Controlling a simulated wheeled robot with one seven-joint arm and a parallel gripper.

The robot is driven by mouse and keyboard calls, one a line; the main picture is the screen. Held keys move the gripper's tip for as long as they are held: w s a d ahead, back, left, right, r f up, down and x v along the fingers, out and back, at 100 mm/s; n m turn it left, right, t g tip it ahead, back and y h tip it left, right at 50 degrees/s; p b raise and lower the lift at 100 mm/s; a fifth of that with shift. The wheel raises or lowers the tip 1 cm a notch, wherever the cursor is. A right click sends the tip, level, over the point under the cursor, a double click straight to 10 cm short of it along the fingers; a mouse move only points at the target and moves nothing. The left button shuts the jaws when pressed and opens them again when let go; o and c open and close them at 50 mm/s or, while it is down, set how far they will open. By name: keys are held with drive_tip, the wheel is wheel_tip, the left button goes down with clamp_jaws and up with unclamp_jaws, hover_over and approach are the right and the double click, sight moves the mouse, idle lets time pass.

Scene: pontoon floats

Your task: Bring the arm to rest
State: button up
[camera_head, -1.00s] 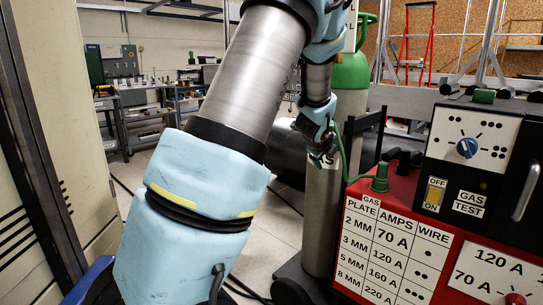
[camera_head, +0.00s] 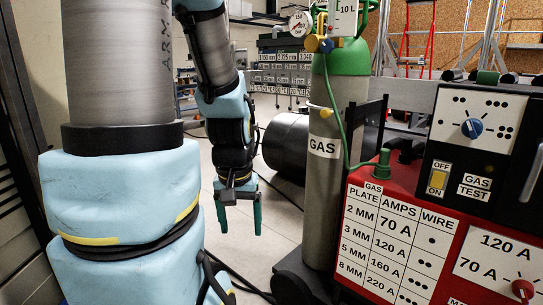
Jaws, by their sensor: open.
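My arm (camera_head: 125,190) fills the left side of the head view, with its large blue joint close to the camera. The forearm hangs down behind it. My gripper (camera_head: 240,222) points down at the left of the grey gas cylinder (camera_head: 322,215), apart from it. Its two dark green fingers are spread, with only floor visible between them. Nothing is held.
The gas cylinder has a green top, a gauge (camera_head: 300,24) and a green hose to the red welding machine (camera_head: 395,190) at right. A dark drum (camera_head: 288,145) lies behind. A cabinet edge stands at far left.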

wheel_tip(320, 180, up, 13)
drive_tip(key=p, duration=1.1)
drive_tip(key=shift+f, duration=0.2)
idle(0.6)
